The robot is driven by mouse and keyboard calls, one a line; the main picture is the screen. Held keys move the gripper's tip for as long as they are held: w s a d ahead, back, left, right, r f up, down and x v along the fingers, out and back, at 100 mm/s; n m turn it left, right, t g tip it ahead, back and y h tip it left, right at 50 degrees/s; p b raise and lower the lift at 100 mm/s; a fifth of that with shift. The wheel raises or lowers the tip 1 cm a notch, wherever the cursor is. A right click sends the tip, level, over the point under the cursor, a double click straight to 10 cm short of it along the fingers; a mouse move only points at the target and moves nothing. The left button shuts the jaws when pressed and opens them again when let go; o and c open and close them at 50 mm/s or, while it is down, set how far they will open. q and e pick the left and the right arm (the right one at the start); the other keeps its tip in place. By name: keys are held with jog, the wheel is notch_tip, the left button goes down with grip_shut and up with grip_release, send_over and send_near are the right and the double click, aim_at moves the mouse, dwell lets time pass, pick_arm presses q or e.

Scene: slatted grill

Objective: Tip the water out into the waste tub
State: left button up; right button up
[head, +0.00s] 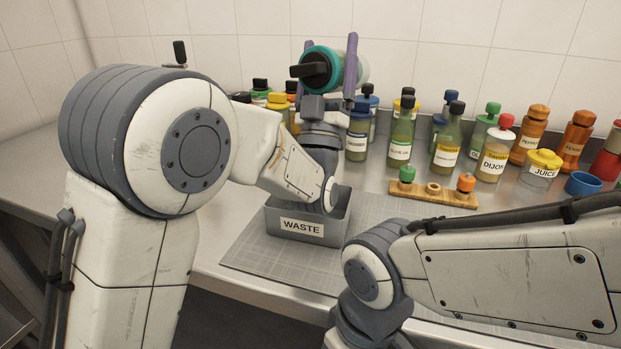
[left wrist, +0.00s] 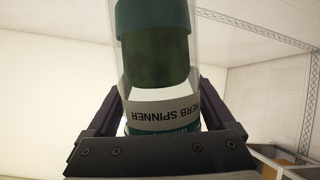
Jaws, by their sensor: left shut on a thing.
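My left gripper (head: 331,42) is shut on the herb spinner (head: 322,67), with one finger on each side of it. The spinner is held on its side above the bench, its teal lid and black knob facing the head camera. In the left wrist view the herb spinner (left wrist: 160,110) shows a clear wall, a dark green mass inside and an upside-down label. I cannot make out water in it. The grey waste tub (head: 302,226) stands on the bench below the left gripper, partly covered by my left arm. My right gripper is out of view.
Several bottles stand along the back wall, among them a Dijon bottle (head: 495,152) and a juice jar (head: 541,168). A wooden rack (head: 433,194) and a blue cup (head: 582,184) are to the right. My right arm crosses the front right of the bench.

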pick_arm(q)
jog(key=shift+w+d+f+m+g+h+p, duration=0.4)
jog(key=shift+w+g+p, duration=0.1)
jog(key=shift+p, duration=0.7)
jog(key=shift+w+d+f+m+g+h+p, duration=0.3)
jog(key=shift+w+m+g+h+p, duration=0.15)
jog(key=shift+p, duration=0.7)
jog(key=w+d+f+m+g+y+p, duration=0.1)
jog(key=w+d+f+m+g+p, duration=0.1)
jog(key=f+g+p, duration=0.4)
jog(key=w+d+f+m+g+y+p, duration=0.1)
jog(key=w+d+f+m+g+p, duration=0.1)
jog(key=w+f+g+p, duration=0.3)
jog(key=shift+w+d+f+m+g+y+p, duration=0.25)
jog(key=shift+f+g+p, duration=0.9)
jog(key=shift+f, duration=2.75)
jog(key=shift+s+g+b, duration=0.1)
jog(key=shift+g+b, duration=0.3)
